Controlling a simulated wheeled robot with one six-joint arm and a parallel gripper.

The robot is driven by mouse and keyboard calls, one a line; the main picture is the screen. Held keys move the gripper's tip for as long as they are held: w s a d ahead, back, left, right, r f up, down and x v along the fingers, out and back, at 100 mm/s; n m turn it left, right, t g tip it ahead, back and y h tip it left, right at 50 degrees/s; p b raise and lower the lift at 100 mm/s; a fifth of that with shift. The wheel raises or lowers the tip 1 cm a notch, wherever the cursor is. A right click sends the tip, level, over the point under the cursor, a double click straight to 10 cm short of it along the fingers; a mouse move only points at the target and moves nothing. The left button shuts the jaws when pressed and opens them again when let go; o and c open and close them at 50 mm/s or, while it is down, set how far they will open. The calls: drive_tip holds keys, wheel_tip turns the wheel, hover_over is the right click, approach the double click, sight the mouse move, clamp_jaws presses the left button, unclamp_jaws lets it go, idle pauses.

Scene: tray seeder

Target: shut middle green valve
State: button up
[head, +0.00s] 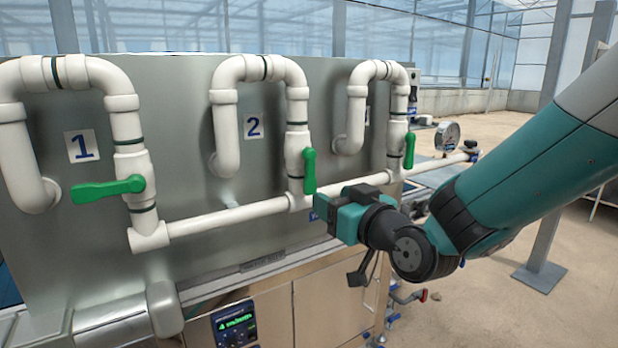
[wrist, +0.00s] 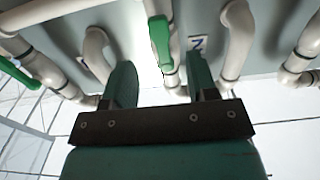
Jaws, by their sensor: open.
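The middle green valve handle (head: 309,170) is on the vertical white pipe beside the 2 label. It lies along that pipe, pointing up and down. My gripper (head: 330,207) is just right of the handle's lower end in the head view. In the wrist view my gripper (wrist: 158,62) has its two teal fingers spread apart, with nothing clamped. The middle handle (wrist: 160,42) shows in the gap between them, toward the fingertips. I cannot tell whether either finger touches it.
The left green handle (head: 108,189) lies across its pipe by the 1 label (head: 82,146). The right green handle (head: 409,150) lies along its pipe. A white horizontal pipe (head: 230,217) runs below the valves. A pressure gauge (head: 447,136) stands at the right.

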sight(311, 187)
drive_tip(key=p+x, duration=0.1)
drive_tip(key=x, duration=0.7)
drive_tip(key=shift+w+a, duration=0.2)
clamp_jaws()
